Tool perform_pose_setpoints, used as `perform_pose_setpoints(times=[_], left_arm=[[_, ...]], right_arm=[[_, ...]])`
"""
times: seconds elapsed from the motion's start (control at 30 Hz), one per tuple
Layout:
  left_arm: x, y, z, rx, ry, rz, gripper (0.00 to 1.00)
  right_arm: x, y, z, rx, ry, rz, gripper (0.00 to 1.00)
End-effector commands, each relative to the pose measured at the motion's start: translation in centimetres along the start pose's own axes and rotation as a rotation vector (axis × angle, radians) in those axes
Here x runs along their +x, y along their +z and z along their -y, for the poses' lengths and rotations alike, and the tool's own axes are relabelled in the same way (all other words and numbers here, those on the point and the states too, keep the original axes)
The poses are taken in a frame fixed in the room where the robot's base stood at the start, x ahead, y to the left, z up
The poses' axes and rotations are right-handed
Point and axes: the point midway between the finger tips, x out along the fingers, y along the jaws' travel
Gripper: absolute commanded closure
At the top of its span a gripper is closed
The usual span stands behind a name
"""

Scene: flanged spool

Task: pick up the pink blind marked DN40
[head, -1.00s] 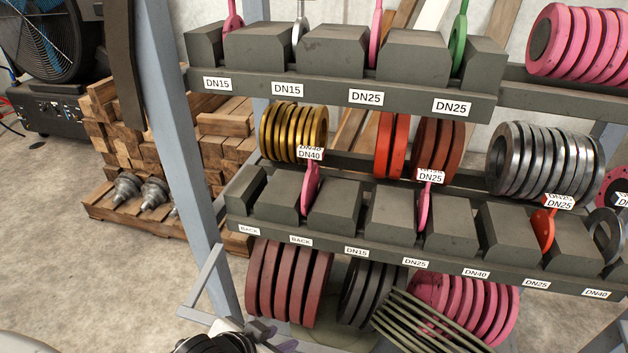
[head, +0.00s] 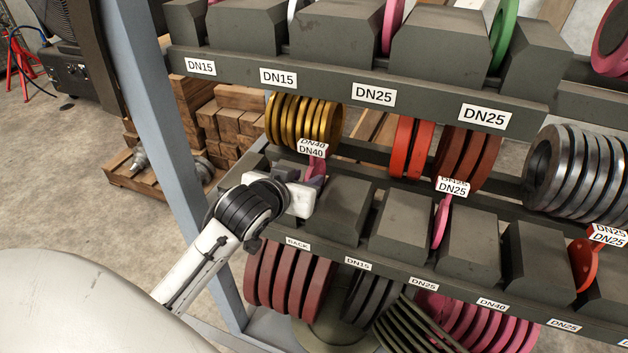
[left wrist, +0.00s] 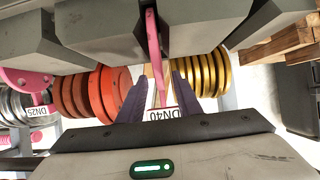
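The pink blind marked DN40 (head: 317,169) stands in a slot between dark blocks on the middle shelf, its white tag (head: 312,149) at the top. My left gripper (head: 302,196) is right in front of it and hides its lower part in the head view. In the left wrist view the pink blind (left wrist: 153,42) runs between the two purple fingers of my left gripper (left wrist: 161,80). The fingers are open, one on each side, with gaps to the blind. The DN40 tag shows upside down there (left wrist: 160,114). My right gripper is not in view.
Dark slot blocks (head: 400,220) flank the blind, and an upper rail (head: 330,90) with labels runs above. Another pink blind, tagged DN25 (head: 440,221), stands to the right. Gold discs (head: 300,120) sit behind. A grey rack post (head: 165,140) is at the left.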

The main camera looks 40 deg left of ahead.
Motion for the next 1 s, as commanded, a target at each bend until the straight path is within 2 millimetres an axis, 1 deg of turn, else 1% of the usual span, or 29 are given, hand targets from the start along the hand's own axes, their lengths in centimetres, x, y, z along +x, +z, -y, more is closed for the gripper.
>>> perform_pose_setpoints(times=[0.07, 0.2, 0.3, 0.4, 0.67, 0.77, 0.8, 0.87, 1.0], left_arm=[[0.7, -0.2, 0.0, 0.001, 0.000, 0.000, 0.69], [2.7, -0.7, 0.0, 0.000, -0.001, 0.000, 0.69], [4.1, -0.7, 0.0, 0.000, 0.000, 0.001, 0.69], [4.9, -0.6, 0.0, 0.000, 0.000, 0.001, 0.69], [5.2, -0.6, 0.0, 0.000, 0.001, 0.000, 0.69], [5.2, -0.6, 0.0, 0.000, 0.001, 0.000, 0.84], [5.2, -0.6, 0.0, 0.000, 0.001, 0.000, 0.91], [5.2, -0.6, 0.0, 0.000, 0.001, 0.000, 1.00], [5.2, -0.5, 0.0, 0.000, 0.001, 0.001, 1.00]], right_arm=[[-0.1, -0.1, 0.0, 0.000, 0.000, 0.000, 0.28], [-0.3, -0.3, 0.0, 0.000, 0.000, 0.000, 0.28], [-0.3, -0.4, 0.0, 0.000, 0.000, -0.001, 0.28], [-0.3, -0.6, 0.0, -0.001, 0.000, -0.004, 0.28], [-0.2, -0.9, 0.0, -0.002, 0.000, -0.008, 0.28], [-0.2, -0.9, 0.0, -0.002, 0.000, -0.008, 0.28], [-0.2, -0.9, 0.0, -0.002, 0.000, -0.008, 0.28], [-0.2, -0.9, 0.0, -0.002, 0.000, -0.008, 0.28], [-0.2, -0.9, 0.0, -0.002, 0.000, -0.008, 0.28]])
